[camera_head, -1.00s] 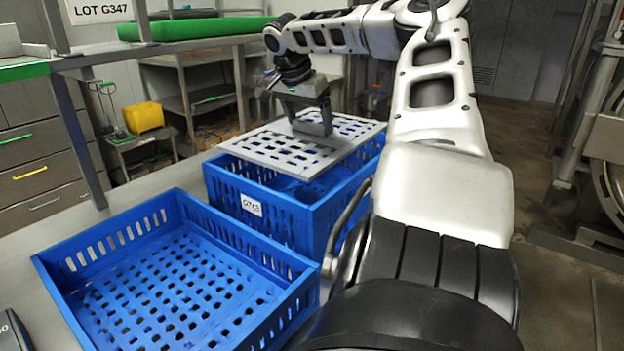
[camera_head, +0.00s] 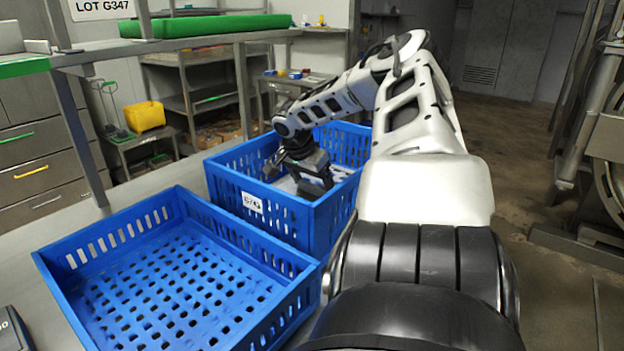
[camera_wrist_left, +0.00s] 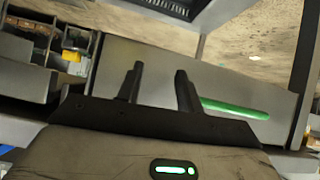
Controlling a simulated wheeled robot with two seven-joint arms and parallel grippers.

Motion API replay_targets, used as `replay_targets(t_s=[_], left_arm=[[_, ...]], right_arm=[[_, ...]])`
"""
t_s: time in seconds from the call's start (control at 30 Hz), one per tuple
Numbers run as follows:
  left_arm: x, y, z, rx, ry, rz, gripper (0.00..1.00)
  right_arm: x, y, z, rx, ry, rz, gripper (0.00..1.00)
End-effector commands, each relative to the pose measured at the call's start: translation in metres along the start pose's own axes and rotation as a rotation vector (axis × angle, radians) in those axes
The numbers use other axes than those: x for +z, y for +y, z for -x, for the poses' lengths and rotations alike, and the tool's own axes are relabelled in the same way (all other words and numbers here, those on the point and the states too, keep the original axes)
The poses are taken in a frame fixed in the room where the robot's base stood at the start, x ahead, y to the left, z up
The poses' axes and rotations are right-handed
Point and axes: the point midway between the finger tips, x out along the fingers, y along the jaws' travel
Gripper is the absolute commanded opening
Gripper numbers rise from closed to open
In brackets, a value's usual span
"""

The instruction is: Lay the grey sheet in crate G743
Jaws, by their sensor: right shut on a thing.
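The blue crate G743 (camera_head: 290,218), with a white label (camera_head: 252,202) on its near wall, stands behind the other blue crate. The grey perforated sheet (camera_head: 286,185) is down inside crate G743, mostly hidden by the crate wall and my right arm. My right gripper (camera_head: 313,188) is lowered inside the crate and shut on the sheet. I cannot tell whether the sheet touches the crate floor. My left gripper (camera_wrist_left: 158,80) shows in the left wrist view, with its two fingers apart and nothing between them.
An empty blue crate (camera_head: 180,262) stands at the front left on the grey table (camera_head: 130,197). A yellow bin (camera_head: 145,116) stands beyond the table.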

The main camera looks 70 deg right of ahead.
Motion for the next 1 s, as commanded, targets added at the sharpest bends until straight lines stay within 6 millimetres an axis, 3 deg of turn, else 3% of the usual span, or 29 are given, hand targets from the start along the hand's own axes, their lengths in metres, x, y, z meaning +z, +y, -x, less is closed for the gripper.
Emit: replay_targets(t_s=[0.1,0.5,0.53,0.6,0.87,1.0], left_arm=[[0.001,0.0,-0.001,0.001,0.003,0.003,0.36],[0.001,0.002,-0.001,0.002,0.003,0.011,0.36],[0.001,0.002,0.0,0.002,0.003,0.012,0.36],[0.001,0.002,0.0,0.002,0.003,0.012,0.36],[-0.001,0.002,0.001,0.002,0.004,0.012,0.36],[-0.003,0.002,0.003,0.001,0.004,0.009,0.36]], right_arm=[[0.004,0.0,-0.011,-0.001,0.003,0.0,0.45],[0.005,-0.001,-0.015,-0.003,0.002,-0.002,0.45],[0.006,0.0,-0.015,-0.001,0.001,-0.002,0.87],[0.006,0.0,-0.015,-0.001,0.001,-0.001,1.0],[0.004,0.0,-0.012,-0.001,0.003,0.0,1.0],[0.004,-0.002,0.004,-0.005,0.002,0.0,1.0]])
